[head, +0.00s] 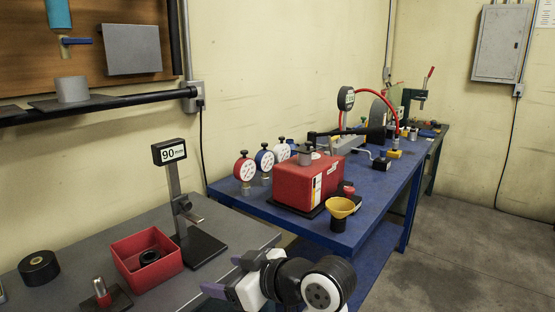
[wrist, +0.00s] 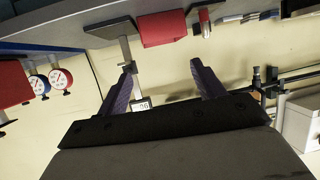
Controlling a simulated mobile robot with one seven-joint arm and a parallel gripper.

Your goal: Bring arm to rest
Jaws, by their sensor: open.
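My gripper (head: 222,275) is at the bottom of the head view, beside the right edge of the grey bench. In the wrist view my gripper (wrist: 161,66) shows two purple fingers spread wide apart, with nothing held between them. The wrist view appears upside down, with the bench along its top. My arm is bent, with white and black joints low in the head view; the rest of it is out of frame.
A stand with a "90" display (head: 172,152) and a red bin (head: 130,277) are on the grey bench (head: 95,248), left of my gripper. A blue bench (head: 362,210) carries a red box (head: 300,184) and several gauges. Floor (head: 450,250) at right is clear.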

